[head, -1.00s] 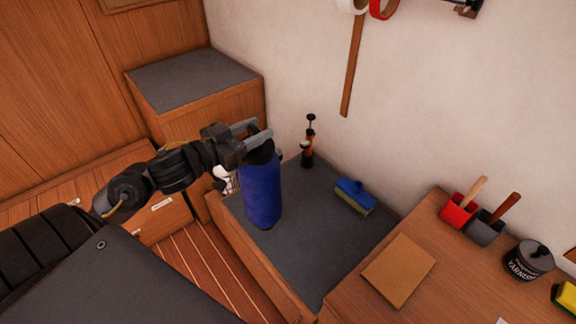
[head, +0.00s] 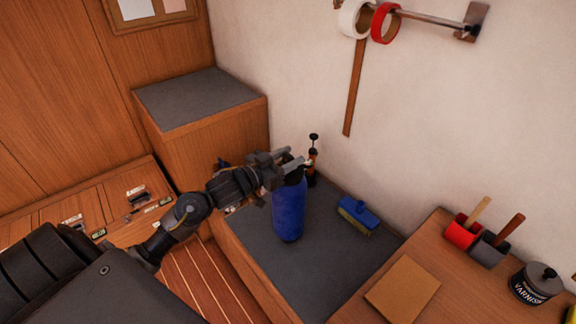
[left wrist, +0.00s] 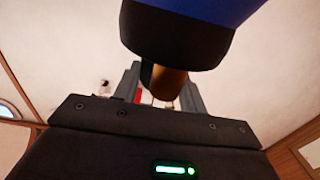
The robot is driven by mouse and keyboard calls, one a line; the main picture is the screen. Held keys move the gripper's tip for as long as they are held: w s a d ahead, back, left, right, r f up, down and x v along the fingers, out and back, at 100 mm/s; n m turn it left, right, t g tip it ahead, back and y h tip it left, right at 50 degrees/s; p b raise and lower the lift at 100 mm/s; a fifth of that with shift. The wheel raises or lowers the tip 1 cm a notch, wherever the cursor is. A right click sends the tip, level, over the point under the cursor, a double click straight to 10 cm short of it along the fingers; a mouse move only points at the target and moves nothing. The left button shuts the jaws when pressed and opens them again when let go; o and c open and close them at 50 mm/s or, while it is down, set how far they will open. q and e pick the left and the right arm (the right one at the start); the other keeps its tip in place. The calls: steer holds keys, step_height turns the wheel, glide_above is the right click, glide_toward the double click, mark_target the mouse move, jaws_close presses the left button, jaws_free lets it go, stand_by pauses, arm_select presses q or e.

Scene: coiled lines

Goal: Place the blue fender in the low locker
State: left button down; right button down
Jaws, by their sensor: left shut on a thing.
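The blue fender (head: 288,212) hangs upright with a dark top end. My left gripper (head: 285,166) is shut on its top end. In the left wrist view the fender's blue body and black end (left wrist: 178,38) fill the top, with a brown piece between the fingers (left wrist: 160,85). The low locker (head: 320,245) appears to be the grey-floored space with a wooden front edge. The fender is over this floor, near the front edge; I cannot tell whether its lower end touches. My right gripper is not in view.
A taller grey-topped box (head: 196,98) stands left. A wooden counter (head: 445,285) with a varnish can (head: 536,285) is at right. The locker's middle floor is clear.

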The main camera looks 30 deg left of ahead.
arm_select(q)
step_height(320, 180, down, 2)
steer(key=shift+f, duration=0.45)
steer(key=c, duration=0.8)
jaws_free()
steer(key=shift+f, duration=0.1)
steer(key=shift+b+v, duration=0.95)
steer(key=shift+v, duration=5.1)
